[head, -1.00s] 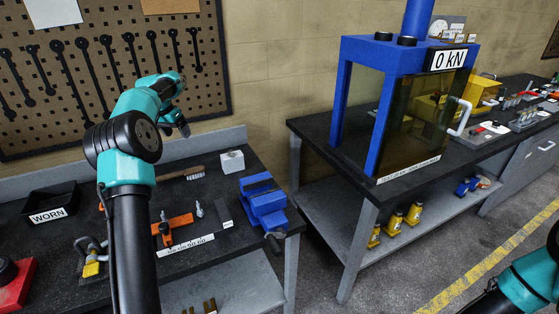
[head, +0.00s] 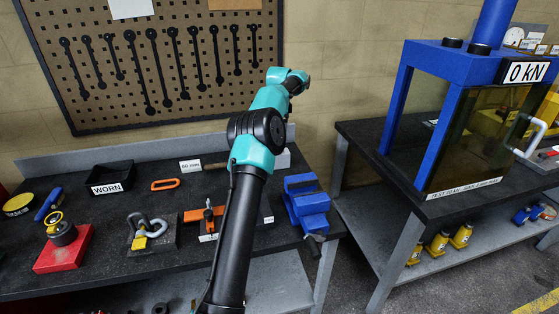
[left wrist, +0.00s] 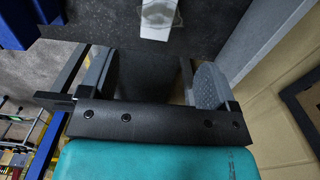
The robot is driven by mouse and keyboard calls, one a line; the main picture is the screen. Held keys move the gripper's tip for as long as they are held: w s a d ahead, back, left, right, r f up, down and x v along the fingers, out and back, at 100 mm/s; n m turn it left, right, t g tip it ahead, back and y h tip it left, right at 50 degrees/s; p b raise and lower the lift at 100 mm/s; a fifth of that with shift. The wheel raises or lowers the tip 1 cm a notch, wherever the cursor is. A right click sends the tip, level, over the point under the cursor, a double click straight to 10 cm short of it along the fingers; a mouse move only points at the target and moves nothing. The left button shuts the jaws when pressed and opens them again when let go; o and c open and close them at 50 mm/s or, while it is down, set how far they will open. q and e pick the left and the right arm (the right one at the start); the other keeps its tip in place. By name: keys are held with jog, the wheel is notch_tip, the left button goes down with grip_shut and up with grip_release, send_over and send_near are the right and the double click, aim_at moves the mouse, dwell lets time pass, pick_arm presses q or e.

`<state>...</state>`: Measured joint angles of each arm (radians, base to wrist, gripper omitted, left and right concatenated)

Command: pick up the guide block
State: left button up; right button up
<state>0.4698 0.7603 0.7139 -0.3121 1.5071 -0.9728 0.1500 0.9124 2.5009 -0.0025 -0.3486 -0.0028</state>
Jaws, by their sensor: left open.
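A pale grey block with a white label, which I take to be the guide block (head: 284,160), stands at the back of the left bench. My left arm partly covers it in the head view. It shows at the top of the left wrist view (left wrist: 158,18), beyond the fingertips. My left gripper (left wrist: 155,62) is open, with nothing between its two grey fingers. In the head view its arm reaches up over the bench, and the small dark gripper end (head: 298,82) is above and behind the block, apart from it. My right gripper is out of view.
A blue vise (head: 306,205) stands just right of the block. A black WORN tray (head: 110,178), an orange link (head: 165,184), a shackle (head: 148,230) and a red base (head: 62,250) lie to the left. A pegboard (head: 160,60) hangs behind. A blue press (head: 460,65) stands right.

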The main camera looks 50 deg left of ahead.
aim_at(279, 157)
pick_arm(q)
notch_tip(279, 157, down, 10)
jog(key=shift+f, duration=0.2)
dwell(0.3)
jog(key=shift+s+d+f, duration=0.1)
jog(key=shift+f, duration=1.2)
jog(key=shift+s+f, duration=0.1)
jog(key=shift+f, duration=1.2)
jog(key=shift+r, duration=0.1)
grip_shut()
